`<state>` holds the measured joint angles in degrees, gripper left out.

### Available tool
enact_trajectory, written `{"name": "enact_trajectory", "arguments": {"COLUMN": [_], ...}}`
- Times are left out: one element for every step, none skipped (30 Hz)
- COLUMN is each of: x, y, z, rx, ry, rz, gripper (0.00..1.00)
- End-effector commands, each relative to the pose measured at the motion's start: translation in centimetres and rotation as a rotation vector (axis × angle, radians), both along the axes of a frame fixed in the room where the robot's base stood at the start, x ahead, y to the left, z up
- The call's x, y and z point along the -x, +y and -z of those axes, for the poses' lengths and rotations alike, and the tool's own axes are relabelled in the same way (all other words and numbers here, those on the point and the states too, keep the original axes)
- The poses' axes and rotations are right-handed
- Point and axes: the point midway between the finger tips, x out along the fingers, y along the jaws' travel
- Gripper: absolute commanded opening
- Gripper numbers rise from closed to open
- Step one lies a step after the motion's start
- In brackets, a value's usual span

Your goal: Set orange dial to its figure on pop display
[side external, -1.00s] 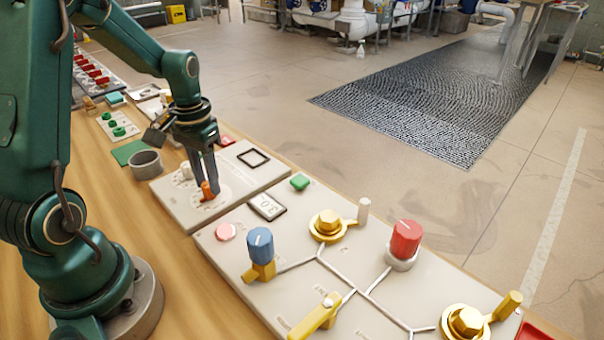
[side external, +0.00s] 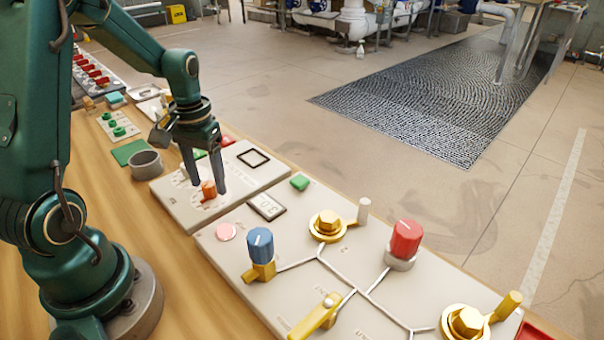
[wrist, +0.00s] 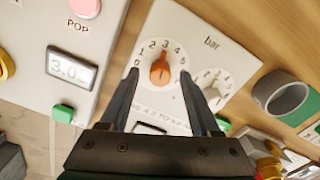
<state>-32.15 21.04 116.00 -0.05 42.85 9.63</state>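The orange dial (wrist: 160,70) sits on a white round scale with figures from 0 upward. Its narrow end appears to point near the 3. In the side view the orange dial (side external: 208,189) stands on the rear grey panel. The display by the POP label (wrist: 72,67) reads about 3.0; it also shows in the side view (side external: 267,207). My gripper (wrist: 160,75) is open, with one finger on each side of the dial and a gap to it. The gripper also shows in the side view (side external: 209,186).
A smaller white dial (wrist: 212,88) is beside the orange one. A pink button (side external: 226,232), green button (side external: 299,182), blue knob (side external: 260,245), red knob (side external: 406,238) and yellow valve handles stand on the nearer panel. A grey ring (side external: 145,163) lies on the wooden table.

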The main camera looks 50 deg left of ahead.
Motion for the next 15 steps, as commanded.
{"name": "enact_trajectory", "arguments": {"x": [0.0,0.0,0.0,0.0,0.0,0.0,0.0,0.0,-0.1,-0.1,-0.1,-0.1,-0.1,-0.1,-0.1], "y": [0.0,0.0,0.0,0.0,0.0,0.0,0.0,0.0,0.1,0.0,0.1,0.1,0.1,0.1,0.1], "z": [0.0,0.0,0.0,0.1,0.0,-0.1,-0.2,-0.5,-0.9,-1.2,-1.7,-2.2,-2.7,-3.1,-3.5], "rx": [0.0,0.0,0.0,0.0,0.0,0.0,0.0,-0.001,-0.002,-0.002,-0.003,-0.003,-0.003,-0.003,-0.003], "ry": [0.001,0.001,0.001,0.001,0.001,0.001,0.0,-0.001,-0.002,-0.002,-0.004,-0.004,-0.004,-0.005,-0.004], "rz": [0.0,0.0,0.001,0.001,0.001,0.001,0.001,0.001,0.001,0.001,0.001,0.001,0.001,0.001,0.001], "gripper": [0.64,0.64,0.64,0.64,0.64,0.64,0.64,0.64,0.64,0.64,0.64,0.64,0.64,0.64,0.64]}}
